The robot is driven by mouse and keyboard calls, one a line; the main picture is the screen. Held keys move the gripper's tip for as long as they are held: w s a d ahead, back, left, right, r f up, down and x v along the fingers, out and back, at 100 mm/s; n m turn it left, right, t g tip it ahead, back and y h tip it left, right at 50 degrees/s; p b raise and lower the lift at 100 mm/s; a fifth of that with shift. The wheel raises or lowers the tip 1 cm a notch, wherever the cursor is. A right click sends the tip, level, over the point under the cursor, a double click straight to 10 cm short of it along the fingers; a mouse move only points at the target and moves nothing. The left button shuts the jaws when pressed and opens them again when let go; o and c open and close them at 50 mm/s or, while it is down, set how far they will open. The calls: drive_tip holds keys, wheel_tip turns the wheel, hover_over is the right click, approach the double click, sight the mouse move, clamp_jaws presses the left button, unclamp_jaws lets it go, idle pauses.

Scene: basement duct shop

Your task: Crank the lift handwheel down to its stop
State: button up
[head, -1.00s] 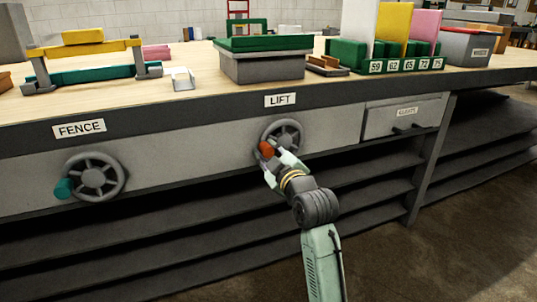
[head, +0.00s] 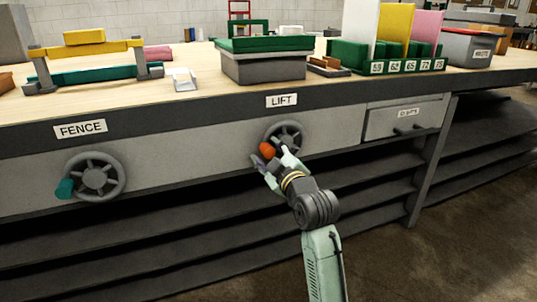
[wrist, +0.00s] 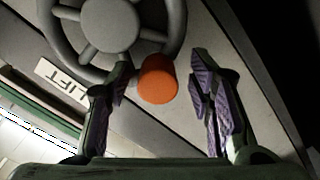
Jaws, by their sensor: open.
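The lift handwheel (head: 287,137) is a grey spoked wheel on the bench front below the white LIFT label (head: 282,100). Its orange knob (head: 267,150) sits at the wheel's lower left in the head view. The wheel also shows in the wrist view (wrist: 108,27), with the orange knob (wrist: 158,80) at its rim. My gripper (head: 271,156) is at the knob. In the wrist view its purple-padded fingers (wrist: 160,92) stand apart on either side of the knob. The left finger is close to the knob, and a clear gap shows to the right finger.
The fence handwheel (head: 95,178) with a teal knob (head: 65,188) is to the left. A drawer (head: 385,121) is to the right. The bench top (head: 190,88) holds a grey box with a green lid (head: 262,58) and coloured panels. Dark shelves (head: 180,240) lie below.

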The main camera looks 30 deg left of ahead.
wheel_tip(320, 180, up, 10)
drive_tip(key=shift+r, duration=0.1)
idle(0.4)
